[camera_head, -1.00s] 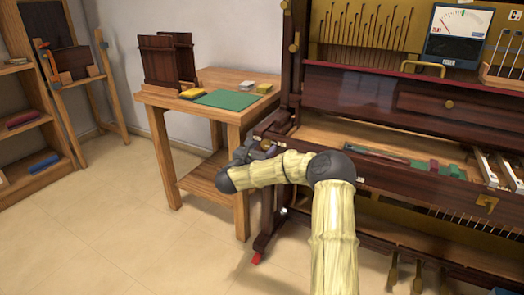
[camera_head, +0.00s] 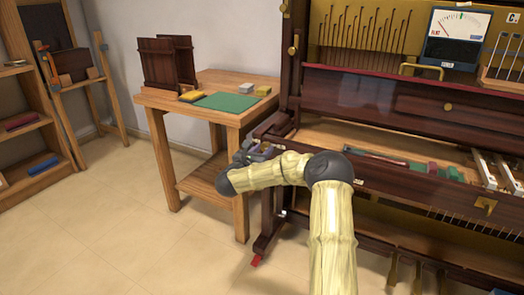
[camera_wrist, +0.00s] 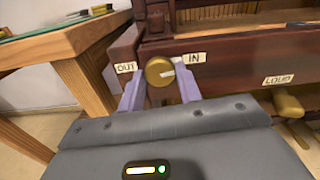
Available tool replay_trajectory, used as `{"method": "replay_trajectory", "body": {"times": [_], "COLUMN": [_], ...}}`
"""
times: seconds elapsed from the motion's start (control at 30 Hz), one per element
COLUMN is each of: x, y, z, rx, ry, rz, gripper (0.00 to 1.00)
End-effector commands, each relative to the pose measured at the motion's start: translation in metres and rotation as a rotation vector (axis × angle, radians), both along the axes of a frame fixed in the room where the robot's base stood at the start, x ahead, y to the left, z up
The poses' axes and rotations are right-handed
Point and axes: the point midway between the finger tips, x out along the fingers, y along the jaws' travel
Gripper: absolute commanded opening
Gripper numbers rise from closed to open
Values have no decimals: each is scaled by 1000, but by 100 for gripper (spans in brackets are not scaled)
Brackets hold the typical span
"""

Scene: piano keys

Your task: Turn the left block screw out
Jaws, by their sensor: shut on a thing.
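The left block screw is a round brass knob (camera_wrist: 159,71) with a pale mark on its face, in the wrist view. It sits on the dark wooden block at the piano's left end, between an "OUT" label (camera_wrist: 126,67) and an "IN" label (camera_wrist: 195,58). The pale mark points right, toward "IN". My gripper (camera_wrist: 158,88) is shut on the knob, with one lilac finger on each side of it. In the head view my gripper (camera_head: 256,150) is at the piano's left end, small and partly behind my arm, and the knob is hidden there.
A wooden table (camera_head: 155,97) with a green mat (camera_head: 228,101) stands left of the piano (camera_head: 370,92). A "LOUD" label (camera_wrist: 279,79) is on the piano at right in the wrist view. Open floor (camera_head: 110,235) lies at the lower left.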

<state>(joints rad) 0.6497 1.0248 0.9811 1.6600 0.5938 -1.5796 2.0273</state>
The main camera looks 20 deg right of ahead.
Motion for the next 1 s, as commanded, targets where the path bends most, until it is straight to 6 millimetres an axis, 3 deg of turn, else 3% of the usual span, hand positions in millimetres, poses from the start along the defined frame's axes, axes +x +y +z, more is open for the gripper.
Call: {"method": "replay_trajectory", "body": {"times": [1.0], "x": [1], "y": [2], "z": [3], "rx": [-546], "ry": [698], "rz": [4], "gripper": [12]}}
